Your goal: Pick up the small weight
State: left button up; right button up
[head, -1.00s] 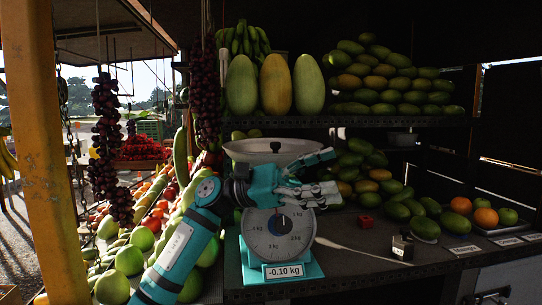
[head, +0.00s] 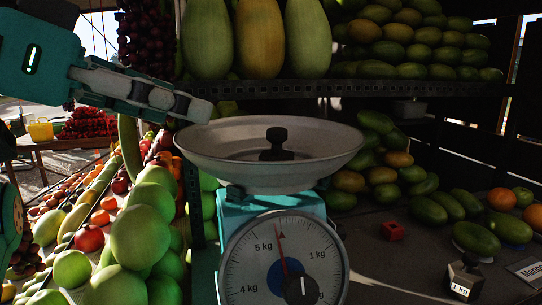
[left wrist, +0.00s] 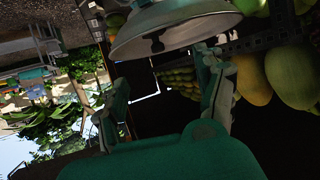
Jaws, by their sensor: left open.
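A small black weight (head: 277,146) with a knob on top stands upright in the round metal pan (head: 190,150) of the teal scale (head: 232,206). A larger-looking dark weight marked 1 kg (head: 465,281) stands on the counter at the lower right. My left gripper (head: 203,109) is open and empty, just above the pan's left rim and apart from the black weight. In the left wrist view, my open fingers (left wrist: 160,85) point toward the pan (left wrist: 175,27), with the dark weight (left wrist: 157,43) partly visible in it. My right gripper is not in view.
Large melons (head: 258,40) stand on a shelf (head: 300,91) close behind the pan. Green fruit (head: 140,237) is piled left of the scale. The space above the pan is free.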

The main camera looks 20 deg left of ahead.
aim_at(270, 134)
pick_arm(q)
jog(key=p+x, duration=0.1)
jog(key=x, duration=0.9)
jog(key=shift+s+d, duration=0.1)
jog(key=shift+s, duration=0.05)
jog(key=shift+d+f, duration=0.1)
jog(key=shift+d, duration=0.05)
jog(key=shift+w+d+p, duration=0.15)
jog(key=shift+w+p, duration=0.1)
jog(key=shift+p, duration=0.15)
jog(key=p+x, duration=0.1)
jog(key=x, duration=0.4)
jog(key=shift+p, duration=0.35)
jog(key=shift+s, duration=0.1)
jog(key=c, duration=0.4)
grip_shut()
